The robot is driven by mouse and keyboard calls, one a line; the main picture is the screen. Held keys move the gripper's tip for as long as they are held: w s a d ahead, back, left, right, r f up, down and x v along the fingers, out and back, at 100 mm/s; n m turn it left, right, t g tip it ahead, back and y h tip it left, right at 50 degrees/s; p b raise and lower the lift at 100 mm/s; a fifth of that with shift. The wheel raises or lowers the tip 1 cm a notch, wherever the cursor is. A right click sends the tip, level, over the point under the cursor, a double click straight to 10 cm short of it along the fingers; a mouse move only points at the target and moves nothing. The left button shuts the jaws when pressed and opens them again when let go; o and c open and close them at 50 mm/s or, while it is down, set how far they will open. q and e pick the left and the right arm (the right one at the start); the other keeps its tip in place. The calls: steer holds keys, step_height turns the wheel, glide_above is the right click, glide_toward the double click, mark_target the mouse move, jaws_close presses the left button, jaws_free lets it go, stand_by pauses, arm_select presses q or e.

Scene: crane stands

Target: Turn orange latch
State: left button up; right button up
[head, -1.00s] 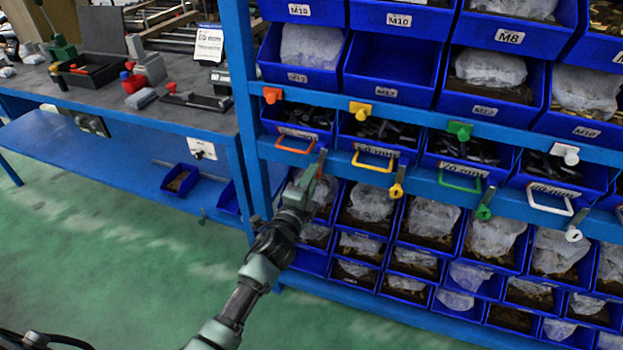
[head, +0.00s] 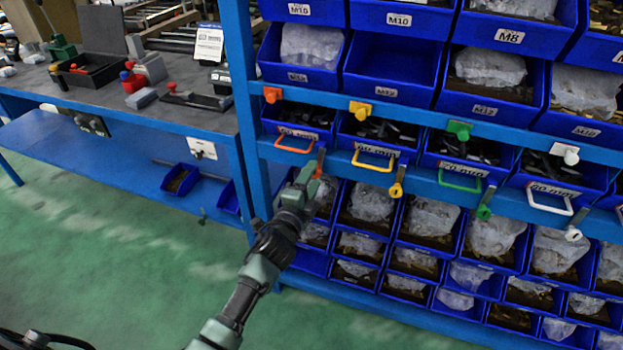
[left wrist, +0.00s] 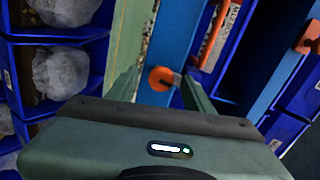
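The orange latch (head: 320,162) is on the blue rail below the orange handle (head: 295,146), its short lever pointing up in the head view. In the left wrist view its round orange hub (left wrist: 161,78) and small grey lever (left wrist: 177,80) show between my finger ends. My left gripper (head: 309,172) is at the latch, just left of and below it in the head view. In the left wrist view the left gripper (left wrist: 160,84) is open, a finger on either side of the latch; contact cannot be told. My right gripper is not in view.
The yellow latch (head: 396,189), green latch (head: 484,211) and white latch (head: 573,233) hang farther right on the same rail. Blue bins fill the rack above and below. An orange block (head: 272,94) is above the handle. A workbench (head: 190,115) stands at left.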

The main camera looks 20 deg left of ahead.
arm_select(q)
steer(key=shift+s, duration=0.1)
steer(key=s, duration=0.7)
steer(key=shift+s+a, duration=0.15)
steer(key=shift+s, duration=0.2)
steer(key=s+f+n+g, duration=0.3)
steer(key=s+f, duration=0.3)
steer(key=f, duration=0.6)
steer(key=s+f+n+g, duration=0.25)
steer(key=s+f, duration=0.35)
steer(key=f, duration=0.6)
steer(key=s+f+n+g, duration=0.2)
steer(key=s+f+g, duration=0.3)
steer(key=f, duration=0.7)
steer(key=s+a+f+n+g, duration=0.1)
steer(key=s+f, duration=0.4)
steer(key=s, duration=0.6)
steer(key=s+a+f+n+g, duration=0.1)
steer(key=s+f+n+g, duration=0.2)
steer(key=s, duration=0.8)
steer(key=s+a+f+n+g, duration=0.1)
steer(key=s+f+n+g, duration=0.1)
steer(key=s+f, duration=0.6)
steer(key=s+n+p, duration=0.1)
steer(key=s, duration=0.2)
steer(key=shift+s+y, duration=0.3)
steer(key=shift+s, duration=0.05)
